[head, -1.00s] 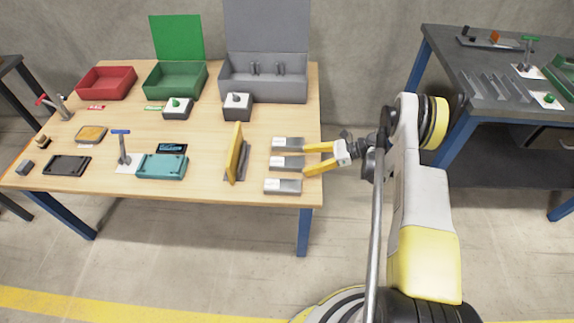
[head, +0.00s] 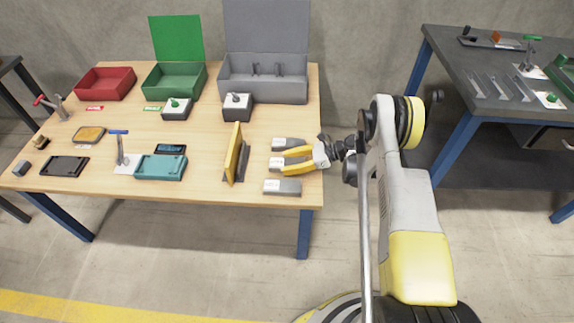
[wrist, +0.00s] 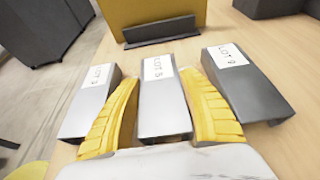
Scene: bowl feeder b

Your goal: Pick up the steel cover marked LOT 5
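The steel cover marked LOT 5 (wrist: 162,105) lies on the table between two like covers, its label at the far end; it also shows in the head view (head: 276,163). My gripper (wrist: 160,75) has one yellow finger on each side of this cover, and both run close along its sides. I cannot tell whether they touch it. In the head view my gripper (head: 285,160) reaches in from the right, and its fingers hide part of the cover.
A cover marked LOT 9 (wrist: 245,85) lies right of it in the wrist view, and another cover (wrist: 90,103) lies left. A yellow upright plate (head: 234,152) in a dark holder stands just beyond. A grey open box (head: 262,90) stands at the back.

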